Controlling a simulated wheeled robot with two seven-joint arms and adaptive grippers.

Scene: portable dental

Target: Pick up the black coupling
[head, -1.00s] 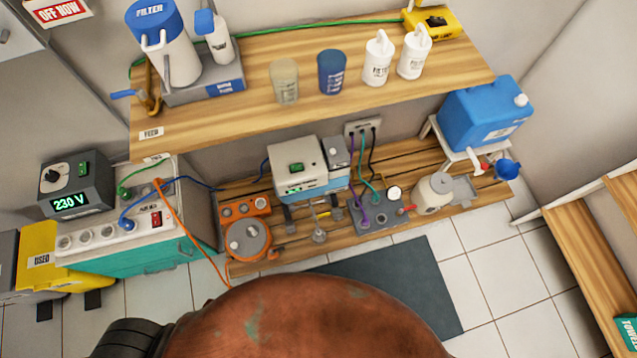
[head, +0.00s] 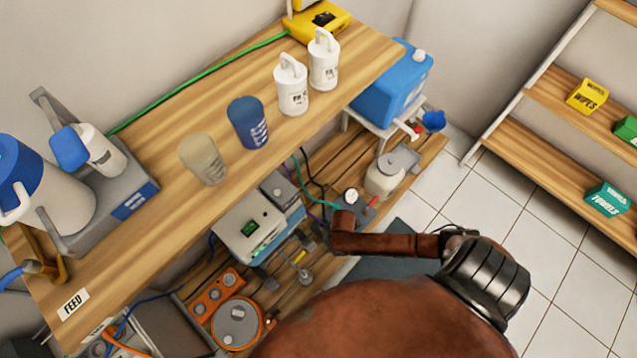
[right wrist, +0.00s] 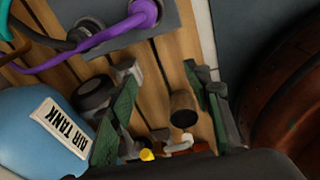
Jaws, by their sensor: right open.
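In the right wrist view my right gripper (right wrist: 162,82) is open, with its two green-padded fingers apart over the wooden slats. A short dark cylinder with a brownish end face (right wrist: 183,108), which may be the black coupling, shows between the fingers, nearer the right one. No contact with it is visible. I cannot tell its height relative to the fingertips. In the head view my right arm reaches in from the right to the lower shelf, and its gripper cannot be made out. The coupling cannot be made out there either. My left gripper is not in view.
A blue air tank (right wrist: 38,125) and a dark round part (right wrist: 95,92) lie left of the fingers. A grey box with purple and black hoses (right wrist: 125,22) is above. In the head view the upper wooden shelf (head: 225,105) overhangs the work area. White floor tiles (head: 560,260) are clear.

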